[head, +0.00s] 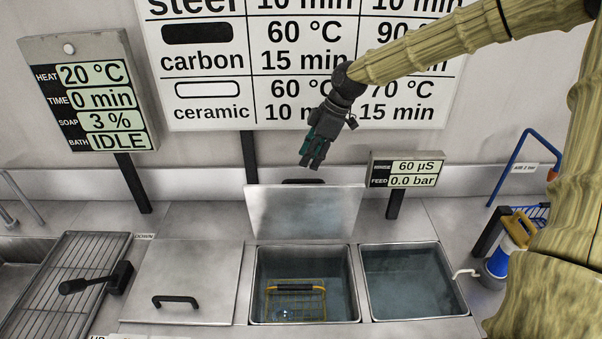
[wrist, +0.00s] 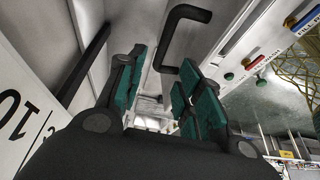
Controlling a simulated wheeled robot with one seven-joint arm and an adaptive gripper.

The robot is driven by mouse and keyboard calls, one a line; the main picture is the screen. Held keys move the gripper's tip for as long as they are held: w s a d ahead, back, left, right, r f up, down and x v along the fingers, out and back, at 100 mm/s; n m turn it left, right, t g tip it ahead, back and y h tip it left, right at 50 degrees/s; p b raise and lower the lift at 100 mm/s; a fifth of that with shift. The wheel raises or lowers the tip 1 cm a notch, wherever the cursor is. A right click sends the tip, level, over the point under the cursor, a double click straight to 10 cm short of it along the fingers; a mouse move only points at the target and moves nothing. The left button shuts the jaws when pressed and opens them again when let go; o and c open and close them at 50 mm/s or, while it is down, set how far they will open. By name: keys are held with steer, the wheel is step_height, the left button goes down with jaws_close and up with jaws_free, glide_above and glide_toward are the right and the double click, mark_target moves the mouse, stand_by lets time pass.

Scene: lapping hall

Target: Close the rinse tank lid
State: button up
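A grey metal lid (head: 303,212) stands raised at the back of the open middle tank (head: 352,285). The top of its black handle (head: 303,181) just shows behind its upper edge. In the wrist view the black handle (wrist: 181,30) lies ahead of my fingers. My gripper (head: 310,163), with teal finger pads, hangs just above the lid's top edge. In the wrist view my gripper (wrist: 162,72) is open, its fingers apart with nothing held. I see no clear contact with the handle.
A yellow-framed basket (head: 296,289) sits in the middle tank. An uncovered tank (head: 413,284) of liquid is to its right, and a closed lid (head: 185,270) to its left. A display on a post (head: 405,169), reading RINSE and FEED, stands right of the raised lid.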

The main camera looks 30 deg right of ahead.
steer(key=shift+p+x, duration=1.15)
steer(key=shift+x, duration=2.55)
jaws_close()
